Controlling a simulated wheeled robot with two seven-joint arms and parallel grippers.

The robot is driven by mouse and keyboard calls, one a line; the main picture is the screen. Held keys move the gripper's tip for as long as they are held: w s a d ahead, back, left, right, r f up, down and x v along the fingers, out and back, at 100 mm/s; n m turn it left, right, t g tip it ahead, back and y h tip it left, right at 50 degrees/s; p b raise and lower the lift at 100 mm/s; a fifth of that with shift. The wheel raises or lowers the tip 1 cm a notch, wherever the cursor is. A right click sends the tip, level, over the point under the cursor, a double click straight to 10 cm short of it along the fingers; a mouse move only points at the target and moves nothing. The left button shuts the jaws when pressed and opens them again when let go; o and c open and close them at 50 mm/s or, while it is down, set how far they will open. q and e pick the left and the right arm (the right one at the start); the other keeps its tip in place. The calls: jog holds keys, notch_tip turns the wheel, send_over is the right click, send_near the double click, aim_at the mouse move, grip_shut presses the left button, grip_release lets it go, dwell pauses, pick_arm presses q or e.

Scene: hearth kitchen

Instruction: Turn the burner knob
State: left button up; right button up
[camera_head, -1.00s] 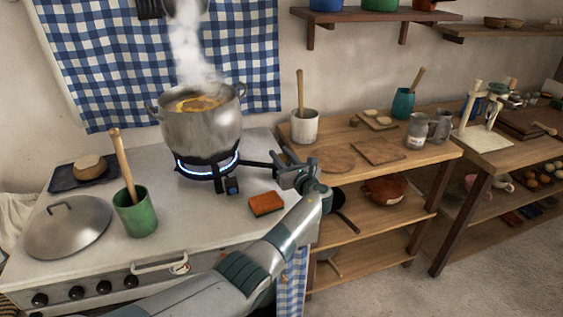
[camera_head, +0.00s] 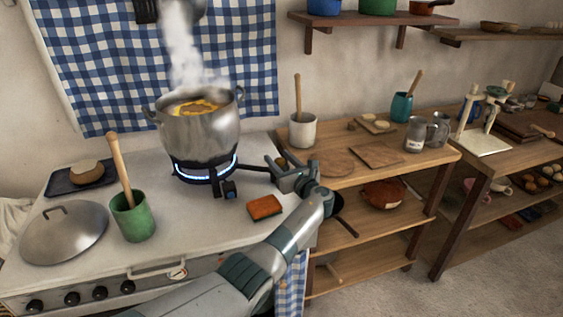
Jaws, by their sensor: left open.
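The burner (camera_head: 205,178) stands on the white counter with a ring of blue flame lit under a steel pot (camera_head: 198,130). Its small dark knob (camera_head: 229,189) with a blue face is at the burner's front. My left gripper (camera_head: 274,174) is open, to the right of the knob and apart from it, near the counter's right edge. Its fingers point left, and nothing shows between them. The dark pipe from the burner runs right, behind the gripper. My right gripper is out of view.
An orange sponge (camera_head: 264,207) lies between the knob and my arm. A green cup with a wooden tool (camera_head: 132,216) and a pot lid (camera_head: 64,232) are at left. Steam rises from the pot. Wooden shelves (camera_head: 350,215) stand at right.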

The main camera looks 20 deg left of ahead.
pick_arm(q)
jog(key=shift+s+d, duration=0.1)
jog(key=shift+s, duration=0.05)
jog(key=shift+s+d, duration=0.4)
jog(key=shift+d, duration=0.05)
jog(key=v, duration=0.7)
jog(key=b+v, duration=0.1)
jog(key=v, duration=0.7)
jog(key=shift+b, duration=0.3)
jog(key=shift+s+d, duration=0.3)
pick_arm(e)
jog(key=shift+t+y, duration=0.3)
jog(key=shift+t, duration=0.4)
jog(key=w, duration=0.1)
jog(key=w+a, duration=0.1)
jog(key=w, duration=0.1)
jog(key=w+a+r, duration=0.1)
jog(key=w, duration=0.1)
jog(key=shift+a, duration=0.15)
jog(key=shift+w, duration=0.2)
